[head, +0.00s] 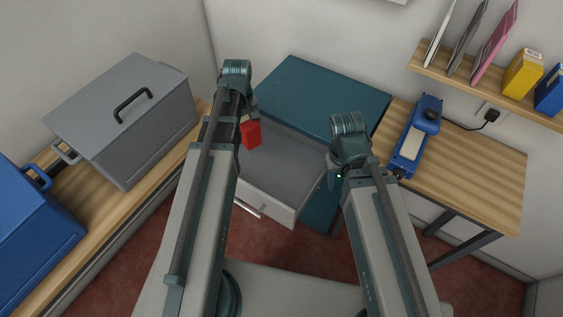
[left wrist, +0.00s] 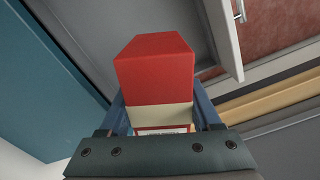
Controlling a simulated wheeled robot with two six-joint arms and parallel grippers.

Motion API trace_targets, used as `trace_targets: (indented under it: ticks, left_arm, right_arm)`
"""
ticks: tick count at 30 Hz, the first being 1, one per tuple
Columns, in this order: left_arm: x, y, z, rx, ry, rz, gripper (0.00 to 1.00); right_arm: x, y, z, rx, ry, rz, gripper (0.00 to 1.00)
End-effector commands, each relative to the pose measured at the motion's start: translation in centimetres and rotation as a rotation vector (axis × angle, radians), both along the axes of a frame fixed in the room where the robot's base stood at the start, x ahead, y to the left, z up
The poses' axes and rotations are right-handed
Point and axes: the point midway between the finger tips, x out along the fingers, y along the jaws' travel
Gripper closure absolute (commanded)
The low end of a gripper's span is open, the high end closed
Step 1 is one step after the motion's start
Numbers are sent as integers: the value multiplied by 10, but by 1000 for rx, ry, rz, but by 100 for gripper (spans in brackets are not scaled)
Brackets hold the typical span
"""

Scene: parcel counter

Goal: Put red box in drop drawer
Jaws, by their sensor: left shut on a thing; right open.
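The red box (head: 251,135) hangs below my left gripper (head: 253,113) in the head view, over the left part of the open drawer. In the left wrist view the red box (left wrist: 155,70) sits between the two fingers, with a cream band and a white label near the palm. My left gripper is shut on it. The drop drawer (head: 285,165) is grey inside, pulled out of the teal cabinet (head: 325,95), and its visible floor is bare. My right gripper (head: 334,181) is open and empty by the drawer's right side; its fingers are partly hidden.
A grey lidded bin (head: 125,115) and a blue bin (head: 35,240) stand on the left wooden bench. A blue device (head: 415,135) lies on the right table (head: 480,185). A shelf (head: 480,85) holds envelopes and boxes.

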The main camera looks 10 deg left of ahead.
Motion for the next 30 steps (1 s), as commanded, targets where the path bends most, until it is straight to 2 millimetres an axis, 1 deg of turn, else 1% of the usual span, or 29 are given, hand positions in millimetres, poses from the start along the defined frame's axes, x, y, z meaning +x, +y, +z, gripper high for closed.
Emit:
trace_targets:
  ticks: [1,3,6,9,12,15,20,23,30]
  left_arm:
    - [5,-14,-23,0,0,42,100]
    - [10,-31,-38,0,0,119,100]
    - [15,-54,-56,0,0,221,100]
    - [18,-71,-67,0,0,303,100]
    - [20,-81,-72,0,0,354,100]
    - [20,-85,-73,0,0,377,100]
    - [20,-85,-76,0,0,380,100]
    - [20,-85,-86,0,0,379,100]
    - [20,-85,-123,0,0,378,100]
  right_arm:
    - [0,0,-23,0,0,0,53]
    - [0,0,-38,0,0,0,53]
    - [0,0,-56,0,0,0,53]
    - [0,0,-67,0,0,0,53]
    - [0,0,-72,0,0,0,53]
    - [0,0,-73,0,0,0,53]
    - [0,0,-76,0,0,0,53]
    - [0,0,-85,0,0,1,53]
    - [0,0,-123,0,0,1,53]
